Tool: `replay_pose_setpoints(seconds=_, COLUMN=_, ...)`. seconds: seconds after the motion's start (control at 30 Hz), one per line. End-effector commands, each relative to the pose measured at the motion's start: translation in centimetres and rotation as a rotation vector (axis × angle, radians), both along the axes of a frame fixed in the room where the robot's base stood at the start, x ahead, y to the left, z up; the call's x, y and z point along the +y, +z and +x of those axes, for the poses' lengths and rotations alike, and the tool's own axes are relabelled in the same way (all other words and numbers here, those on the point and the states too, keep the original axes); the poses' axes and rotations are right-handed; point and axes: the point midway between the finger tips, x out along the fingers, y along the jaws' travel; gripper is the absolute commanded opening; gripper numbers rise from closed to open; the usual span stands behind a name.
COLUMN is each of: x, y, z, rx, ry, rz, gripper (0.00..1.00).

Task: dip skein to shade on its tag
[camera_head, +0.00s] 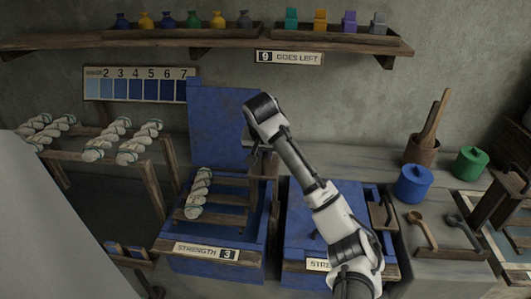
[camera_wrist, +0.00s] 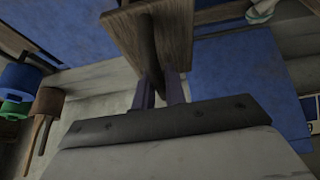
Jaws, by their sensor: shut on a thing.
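A pale twisted skein (camera_head: 198,194) lies on a wooden frame (camera_head: 225,208) in the open blue vat (camera_head: 262,232), whose plate (camera_head: 205,251) reads STRENGTH 3. No readable tag shows on it. The vat's blue lid (camera_head: 222,122) stands raised behind. My gripper (camera_head: 258,152) is at the vat's right side, shut on an upright wooden piece (camera_head: 265,168). The fingertips are partly hidden by the wood.
A second blue vat (camera_head: 305,215) stands to the right with its lid down, partly behind my arm. More skeins (camera_head: 125,142) rest on a rack at left. A numbered shade strip (camera_head: 140,86) hangs behind. Blue (camera_head: 413,184) and green (camera_head: 470,163) jars stand at right.

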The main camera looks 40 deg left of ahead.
Motion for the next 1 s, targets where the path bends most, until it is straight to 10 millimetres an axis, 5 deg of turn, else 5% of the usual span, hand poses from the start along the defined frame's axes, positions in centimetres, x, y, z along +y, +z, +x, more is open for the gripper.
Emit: replay_pose_setpoints(seconds=1.0, x=0.1, y=-10.5, z=-0.2, rx=0.005, ry=0.002, rz=-0.003, gripper=0.00)
